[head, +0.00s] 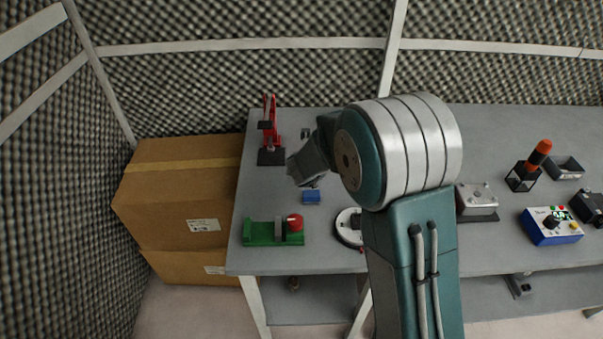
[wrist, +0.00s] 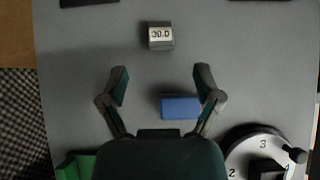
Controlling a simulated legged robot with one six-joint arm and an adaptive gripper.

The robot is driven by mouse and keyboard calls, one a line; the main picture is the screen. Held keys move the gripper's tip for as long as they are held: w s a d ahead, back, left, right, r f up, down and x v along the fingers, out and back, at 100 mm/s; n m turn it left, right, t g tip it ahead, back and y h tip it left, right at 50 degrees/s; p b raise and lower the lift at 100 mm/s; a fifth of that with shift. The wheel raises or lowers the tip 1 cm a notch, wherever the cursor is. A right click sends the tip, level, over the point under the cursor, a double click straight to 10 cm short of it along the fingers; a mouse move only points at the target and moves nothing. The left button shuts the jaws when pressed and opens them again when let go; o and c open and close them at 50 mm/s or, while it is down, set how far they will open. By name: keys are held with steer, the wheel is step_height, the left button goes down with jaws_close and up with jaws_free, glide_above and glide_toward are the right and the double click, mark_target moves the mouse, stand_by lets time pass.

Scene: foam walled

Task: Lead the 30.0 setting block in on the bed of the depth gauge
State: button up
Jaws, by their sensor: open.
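The 30.0 setting block (wrist: 160,37) is a small grey block with a white label reading 30.0. It sits on the grey bench in the wrist view, straight ahead of my fingertips and apart from them. In the head view I cannot make it out; my gripper covers that area. My gripper (wrist: 161,75) is open and empty above the bench; it also shows in the head view (head: 301,178). A red stand on a black base (head: 271,157) is at the back left, and a green fixture (head: 260,234) with a red knob is at the front left. I cannot tell which is the depth gauge.
A blue block (wrist: 179,108) lies near my right finger. A white numbered dial (wrist: 241,161) is at the near right. Cardboard boxes (head: 180,190) adjoin the bench's left edge.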

steer(key=x, duration=0.8)
steer(key=shift+w+r, duration=0.15)
jaws_close()
